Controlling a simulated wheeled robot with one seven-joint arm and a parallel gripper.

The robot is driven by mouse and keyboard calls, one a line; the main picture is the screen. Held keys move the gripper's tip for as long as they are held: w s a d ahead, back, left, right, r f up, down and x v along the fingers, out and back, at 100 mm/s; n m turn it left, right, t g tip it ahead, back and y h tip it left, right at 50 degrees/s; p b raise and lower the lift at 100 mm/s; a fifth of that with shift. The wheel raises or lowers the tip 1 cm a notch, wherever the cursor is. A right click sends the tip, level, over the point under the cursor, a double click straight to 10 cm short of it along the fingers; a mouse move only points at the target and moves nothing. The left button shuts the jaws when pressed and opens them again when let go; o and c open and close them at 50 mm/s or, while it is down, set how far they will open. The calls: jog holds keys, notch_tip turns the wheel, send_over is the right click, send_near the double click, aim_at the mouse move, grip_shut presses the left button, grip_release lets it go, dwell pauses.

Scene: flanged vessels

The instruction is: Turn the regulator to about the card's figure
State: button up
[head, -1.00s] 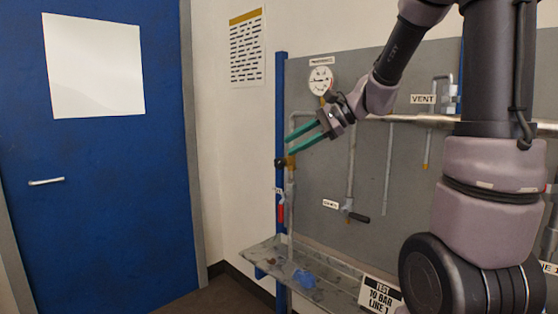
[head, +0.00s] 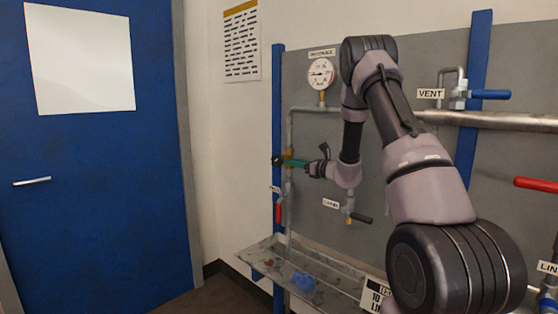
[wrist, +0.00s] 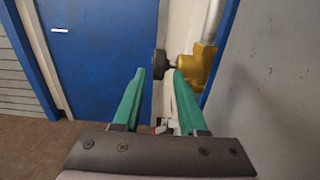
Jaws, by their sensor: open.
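The regulator is a brass body (head: 290,153) on a grey pipe with a black knob (head: 277,160) on its left side. In the wrist view the knob (wrist: 160,65) shows between and just beyond the two green fingertips, with the brass body (wrist: 195,68) to the right, behind the right fingertip. My gripper (wrist: 160,76) is open; I cannot tell whether it touches the knob. In the head view my gripper (head: 290,163) is at the regulator. The round gauge (head: 320,73) is above right, its reading too small to tell. The card (head: 374,294) is partly hidden by my arm.
A grey panel carries pipes, a blue-handled valve (head: 490,94) by the VENT label, a red-handled valve (head: 536,184) and a black-handled valve (head: 360,217). A shelf (head: 262,252) with a blue cloth (head: 303,281) is below. A blue door (head: 90,190) is left.

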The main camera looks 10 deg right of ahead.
aim_at(281, 159)
jog(key=x, duration=0.8)
grip_shut()
